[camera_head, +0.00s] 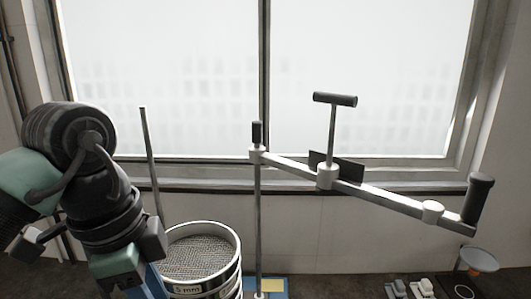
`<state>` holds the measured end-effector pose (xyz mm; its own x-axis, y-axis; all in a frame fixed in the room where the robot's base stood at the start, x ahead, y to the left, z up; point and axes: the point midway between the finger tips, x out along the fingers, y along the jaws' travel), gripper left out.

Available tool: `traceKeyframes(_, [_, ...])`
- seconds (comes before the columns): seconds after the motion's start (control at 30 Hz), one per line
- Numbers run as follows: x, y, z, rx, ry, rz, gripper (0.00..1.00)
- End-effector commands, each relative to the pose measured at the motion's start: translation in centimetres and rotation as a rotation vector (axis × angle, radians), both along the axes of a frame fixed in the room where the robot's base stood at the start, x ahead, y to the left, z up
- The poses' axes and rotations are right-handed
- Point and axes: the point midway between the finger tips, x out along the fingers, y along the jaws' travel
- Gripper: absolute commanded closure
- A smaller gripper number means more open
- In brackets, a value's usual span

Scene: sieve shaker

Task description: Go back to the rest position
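My arm (105,205) shows at the left edge, with a dark round joint and green links, and bends down towards the bottom of the picture. I cannot make out my gripper's fingers. Right of my arm stands a round metal sieve (228,273) labelled 5 mm, with a mesh inside. My arm overlaps the sieve's left edge in this view; I cannot tell the real gap. A white clamp bar (385,197) runs from a thin upright rod (258,220) down to the right. It carries a black T-handle (335,99) and a black grip (478,198).
Another thin rod (151,160) stands behind the sieve. A yellow label on blue (271,286) lies at the bottom middle. Small white pieces (421,288) and a shallow dish (479,260) are on the dark surface at lower right. A large window (200,60) is behind.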

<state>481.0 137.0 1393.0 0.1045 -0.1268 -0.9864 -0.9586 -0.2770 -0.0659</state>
Motion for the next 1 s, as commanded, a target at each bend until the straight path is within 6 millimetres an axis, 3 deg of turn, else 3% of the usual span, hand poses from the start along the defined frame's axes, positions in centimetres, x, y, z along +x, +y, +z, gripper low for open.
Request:
traceKeyframes(0.03, [1.3,-2.0,-0.1,-0.020,-0.062,-0.014,0.63])
traceKeyframes(0.17, [4.5,-6.3,0.9,-0.079,-0.238,-0.009,0.63])
traceKeyframes(0.33, [8.4,-13.3,4.3,-0.234,-0.525,0.018,0.63])
traceKeyframes(0.43, [10.0,-18.2,8.3,-0.411,-0.753,0.064,0.63])
traceKeyframes(0.53, [9.9,-21.9,14.1,-0.667,-1.009,0.158,0.63])
traceKeyframes(0.63, [8.0,-22.4,19.4,-0.922,-1.233,0.282,0.63])
traceKeyframes(0.73, [4.8,-20.4,22.9,-1.141,-1.428,0.412,0.63])
traceKeyframes(0.83, [1.4,-17.7,24.6,-1.291,-1.588,0.516,0.63])
traceKeyframes(1.0, [-3.0,-14.4,25.5,-1.405,-1.765,0.602,0.63])
